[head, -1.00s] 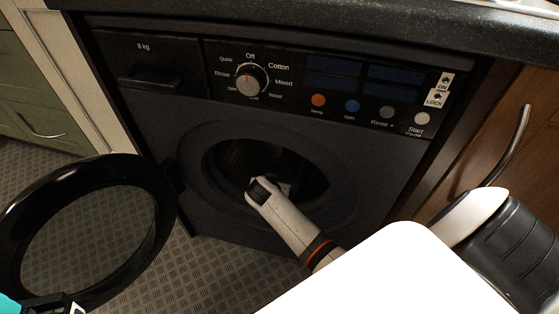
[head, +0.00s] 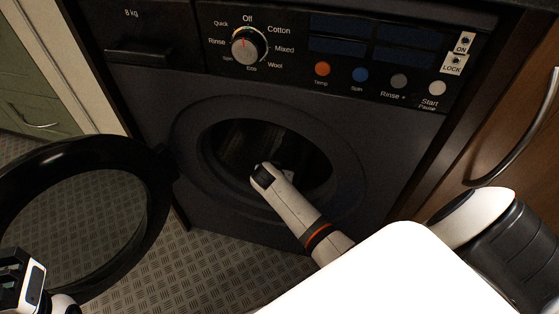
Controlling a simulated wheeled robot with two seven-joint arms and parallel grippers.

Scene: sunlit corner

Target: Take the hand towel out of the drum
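The dark washing machine (head: 222,222) stands in front of me, with its drum opening (head: 232,143) facing me. Its round door (head: 158,215) is swung open to the left. My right arm reaches to the drum opening, and its wrist is at the opening's lower part. The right gripper's fingers are hidden behind the wrist. A small pale patch shows just beside the wrist inside the opening; I cannot tell whether it is the hand towel or part of the gripper. My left gripper (head: 22,280) is at the lower left, in front of the door; its fingers are not clear.
A wooden cabinet with a curved metal handle (head: 520,140) stands right of the machine. A green cabinet (head: 35,100) is at the far left. The patterned metal floor (head: 215,270) is clear below the machine.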

